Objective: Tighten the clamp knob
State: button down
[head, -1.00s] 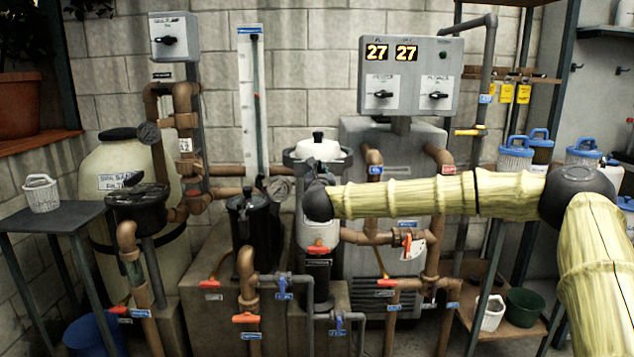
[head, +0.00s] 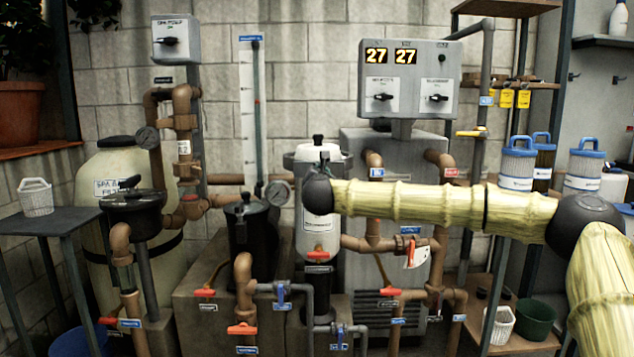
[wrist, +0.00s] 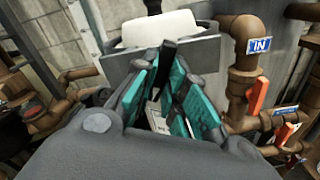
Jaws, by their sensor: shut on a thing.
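The filter canister (head: 318,240) stands upright in the middle of the head view, with a white domed lid (head: 316,152) and a black knob on top. The lid also shows at the top of the wrist view (wrist: 165,27), above a grey clamp band (wrist: 190,52). My gripper (wrist: 169,62) has its teal fingers closed together at the band, shut on a dark piece, apparently the clamp knob (wrist: 168,48). The fingers cover most of it.
Brown pipes with orange valve handles (wrist: 257,90) lie close to the right of the fingers in the wrist view. A black pump housing (head: 250,235) stands left of the canister. A grey control box (head: 410,80) with two displays is behind at right.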

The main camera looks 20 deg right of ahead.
jog(key=m+b, duration=0.5)
jog(key=b, duration=0.3)
jog(key=shift+f, duration=0.1)
dwell(0.5)
jog(key=c, duration=1.4)
grip_release()
jog(key=shift+d, duration=0.1)
jog(key=shift+o, duration=0.2)
